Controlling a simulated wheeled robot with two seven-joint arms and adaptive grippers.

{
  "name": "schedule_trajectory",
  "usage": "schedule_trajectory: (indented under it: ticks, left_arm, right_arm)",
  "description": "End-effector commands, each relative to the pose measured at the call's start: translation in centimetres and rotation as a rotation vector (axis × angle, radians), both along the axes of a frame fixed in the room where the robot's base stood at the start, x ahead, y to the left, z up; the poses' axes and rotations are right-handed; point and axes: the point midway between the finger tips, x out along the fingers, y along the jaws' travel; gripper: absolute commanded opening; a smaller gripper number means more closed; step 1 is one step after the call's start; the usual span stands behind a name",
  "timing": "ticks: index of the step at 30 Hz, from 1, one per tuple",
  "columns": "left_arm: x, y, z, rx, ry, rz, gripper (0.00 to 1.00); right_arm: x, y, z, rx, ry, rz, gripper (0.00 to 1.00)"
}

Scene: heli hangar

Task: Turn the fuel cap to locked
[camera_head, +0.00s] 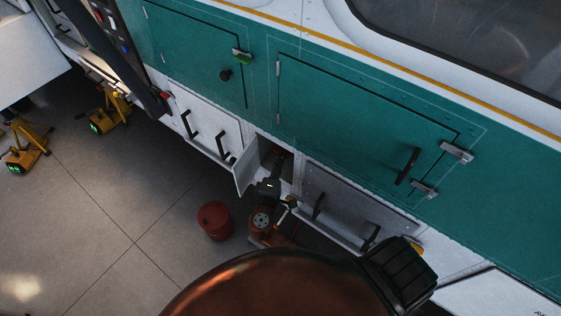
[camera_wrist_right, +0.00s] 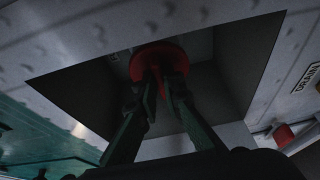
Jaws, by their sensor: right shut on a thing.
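The fuel cap (camera_wrist_right: 147,59) is a round red cap with a raised grip bar, seen in the right wrist view inside a dark square recess. My right gripper (camera_wrist_right: 160,88) is shut on that grip bar, one finger on each side. In the head view my right gripper (camera_head: 279,163) reaches into the small open hatch (camera_head: 264,150) low on the helicopter's side. The cap is too dark and covered to make out there. Any lock marking is not readable in either view. My left gripper is not in view.
The hatch's white door (camera_head: 245,176) hangs open just left of my gripper. A red canister (camera_head: 213,222) stands on the floor. Yellow stands (camera_head: 108,112) are at the left. Black handles (camera_head: 407,166) stick out from the panels. The floor at the lower left is clear.

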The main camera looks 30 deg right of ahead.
Motion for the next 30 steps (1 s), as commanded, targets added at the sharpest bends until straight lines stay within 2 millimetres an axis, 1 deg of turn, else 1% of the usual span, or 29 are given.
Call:
schedule_trajectory:
  ticks: [1,3,16,17,23,24,30]
  left_arm:
    - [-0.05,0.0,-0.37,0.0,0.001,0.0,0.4]
    - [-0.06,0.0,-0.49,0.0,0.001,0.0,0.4]
    - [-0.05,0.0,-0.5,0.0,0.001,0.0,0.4]
    - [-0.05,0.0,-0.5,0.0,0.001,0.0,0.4]
    - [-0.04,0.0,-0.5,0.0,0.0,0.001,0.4]
    - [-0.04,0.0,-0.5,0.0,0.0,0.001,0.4]
    - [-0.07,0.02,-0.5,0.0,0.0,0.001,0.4]
  right_arm:
    - [-0.02,0.06,-0.3,0.005,-0.005,0.001,0.0]
    - [-0.02,0.06,-0.22,0.008,-0.013,0.001,0.0]
    - [-0.01,0.05,-0.08,0.011,-0.019,0.001,0.0]
    - [-0.01,0.06,-0.08,0.011,-0.019,0.001,0.1]
    - [-0.01,0.04,-0.07,0.009,-0.019,0.0,0.24]
    - [-0.01,0.04,-0.06,0.009,-0.019,0.0,0.25]
    - [-0.01,0.02,-0.04,0.008,-0.018,0.0,0.25]
